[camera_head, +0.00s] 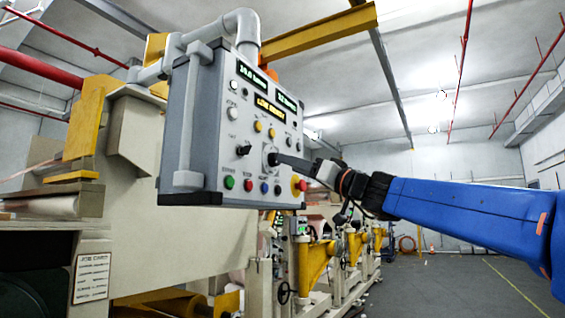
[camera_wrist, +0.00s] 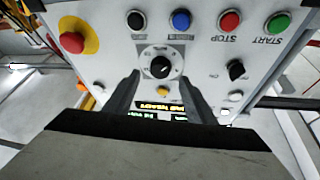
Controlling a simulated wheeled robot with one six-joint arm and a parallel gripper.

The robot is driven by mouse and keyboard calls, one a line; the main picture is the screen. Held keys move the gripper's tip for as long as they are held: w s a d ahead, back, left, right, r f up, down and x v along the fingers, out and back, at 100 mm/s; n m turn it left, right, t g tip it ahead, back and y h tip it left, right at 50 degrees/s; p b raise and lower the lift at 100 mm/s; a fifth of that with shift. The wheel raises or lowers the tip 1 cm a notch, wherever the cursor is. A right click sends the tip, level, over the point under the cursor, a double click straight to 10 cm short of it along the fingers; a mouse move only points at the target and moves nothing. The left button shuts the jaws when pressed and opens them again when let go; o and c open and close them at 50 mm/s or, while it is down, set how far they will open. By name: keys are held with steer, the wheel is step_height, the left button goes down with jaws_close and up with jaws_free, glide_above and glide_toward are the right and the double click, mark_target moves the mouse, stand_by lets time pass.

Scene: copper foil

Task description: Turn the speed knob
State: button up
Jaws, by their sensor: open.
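The control panel (camera_head: 215,125) hangs at the centre of the head view, grey with a pale front face. A round black knob on a white dial plate (camera_wrist: 160,67), likely the speed knob, sits straight ahead in the wrist view, where the panel appears upside down. In the head view its dial (camera_head: 268,151) is partly hidden by my fingers. My gripper (camera_wrist: 159,76) is open, with one dark finger on each side of the knob. In the head view my gripper (camera_head: 280,159) reaches in from the right to the panel face. I cannot tell whether the fingers touch the knob.
A black selector (camera_wrist: 236,70) sits beside the dial. Green (camera_wrist: 277,23), red (camera_wrist: 230,20), blue (camera_wrist: 181,20) and black (camera_wrist: 136,19) buttons form a row. A red emergency stop on yellow (camera_wrist: 73,41) is near the panel's edge. Lit displays (camera_head: 270,108) are above.

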steer(key=shift+x, duration=2.4)
steer(key=shift+c, duration=0.6)
steer(key=c, duration=0.9)
